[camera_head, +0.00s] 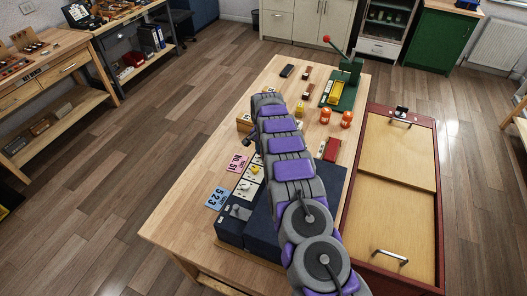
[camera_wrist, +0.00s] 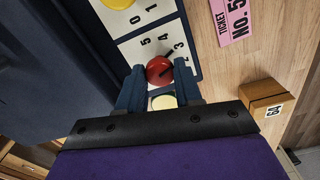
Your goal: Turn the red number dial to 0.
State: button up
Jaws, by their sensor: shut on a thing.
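The red number dial (camera_wrist: 159,70) sits on a white panel (camera_wrist: 140,48) with black numbers around it; 5, 4, 3 and 2 can be read. My gripper (camera_wrist: 158,74) has one finger on each side of the dial and is shut on it. A pale round piece (camera_wrist: 163,102) shows between the fingers, below the dial. In the head view my arm hides the dial and the gripper.
A yellow dial (camera_wrist: 118,2) is on the neighbouring panel by 0 and 1. A pink ticket (camera_wrist: 233,20) and a wooden block marked 64 (camera_wrist: 265,98) lie right of the panel. Dark blue boxes (camera_head: 232,232) stand on the wooden table (camera_head: 180,215). Orange jars (camera_head: 325,116) and a green press (camera_head: 350,70) stand farther back.

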jog(key=m, duration=0.6)
jog(key=shift+a+r+m, duration=0.1)
jog(key=shift+m, duration=0.2)
jog(key=m, duration=0.6)
jog(key=shift+w, duration=0.1)
jog(key=m, duration=0.6)
jog(key=shift+m, duration=0.3)
jog(key=m, duration=0.5)
jog(key=shift+m, duration=0.3)
jog(key=o, duration=1)
jog(key=shift+a, duration=0.1)
jog(key=shift+o, duration=0.2)
